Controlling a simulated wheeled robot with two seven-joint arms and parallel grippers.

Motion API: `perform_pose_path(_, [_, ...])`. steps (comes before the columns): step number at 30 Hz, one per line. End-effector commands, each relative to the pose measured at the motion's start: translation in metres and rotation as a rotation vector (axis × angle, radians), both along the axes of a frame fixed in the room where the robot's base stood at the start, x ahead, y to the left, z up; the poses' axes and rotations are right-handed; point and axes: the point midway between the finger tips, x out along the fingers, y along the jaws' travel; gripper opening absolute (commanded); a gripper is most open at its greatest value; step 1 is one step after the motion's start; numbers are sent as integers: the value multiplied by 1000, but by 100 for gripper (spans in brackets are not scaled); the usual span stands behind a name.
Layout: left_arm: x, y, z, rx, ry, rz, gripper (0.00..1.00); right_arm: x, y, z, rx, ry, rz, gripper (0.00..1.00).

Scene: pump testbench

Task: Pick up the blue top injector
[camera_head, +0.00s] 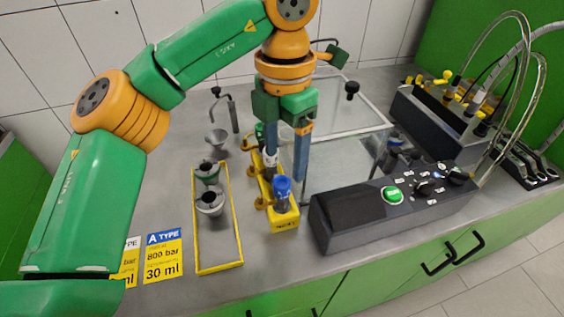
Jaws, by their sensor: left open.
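The blue top injector (283,188) stands upright in the front place of a yellow rack (284,219). My left gripper (286,166) points down from above, just behind the blue top in the picture. Another injector with a white and dark top (270,158) stands farther back in the rack, partly hidden by the left finger. My right gripper is not in view.
A yellow-edged tray (222,245) with grey cups lies left of the rack. A clear glass box (345,160) stands close behind and right of the gripper. A black control panel (390,210) with a green button sits at right. Type cards (164,257) lie front left.

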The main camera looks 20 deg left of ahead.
Motion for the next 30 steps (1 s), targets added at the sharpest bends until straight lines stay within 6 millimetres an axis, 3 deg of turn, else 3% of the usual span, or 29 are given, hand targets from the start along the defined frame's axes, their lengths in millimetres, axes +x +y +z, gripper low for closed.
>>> perform_pose_path(8, [1, 5, -39, 3, 4, 0, 74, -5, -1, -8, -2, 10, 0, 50])
perform_pose_path(13, [2, 8, -65, 4, 2, 1, 74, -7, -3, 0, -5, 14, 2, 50])
perform_pose_path(20, [2, 7, -71, 3, -2, 0, 74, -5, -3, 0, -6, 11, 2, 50])
perform_pose_path(23, [2, 7, -71, 3, -2, 0, 52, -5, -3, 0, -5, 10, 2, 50])
perform_pose_path(28, [2, 7, -71, 2, -1, 0, 6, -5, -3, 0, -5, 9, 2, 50])
perform_pose_path(29, [2, 7, -71, 2, -1, 0, 0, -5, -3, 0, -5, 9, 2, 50])
perform_pose_path(30, [2, 7, -71, 2, -1, 0, 0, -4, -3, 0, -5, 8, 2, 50])
